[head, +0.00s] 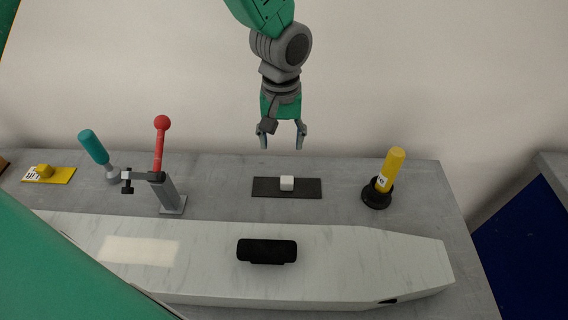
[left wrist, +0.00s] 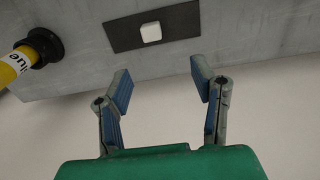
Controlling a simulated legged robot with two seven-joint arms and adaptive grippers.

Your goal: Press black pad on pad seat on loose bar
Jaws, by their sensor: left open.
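The loose bar (head: 350,258) looks like a long pale marbled slab with a tapered right end, lying along the front of the table. A black rounded pad (head: 267,251) lies on its top near the middle. Any pad seat under it is hidden. My left gripper (head: 282,143) hangs open and empty, fingers down, beyond the bar and pad, near the table's back edge. In the left wrist view its fingers (left wrist: 161,80) are spread apart with nothing between them; the bar and pad are not in that view. My right gripper is not in view.
A dark plate (head: 307,189) with a white block (head: 287,183) lies behind the bar. A yellow glue bottle (head: 391,170) stands in a black base to the right. A red-knobbed lever clamp (head: 168,192), a teal-handled tool (head: 93,147) and a yellow plate (head: 62,176) are left.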

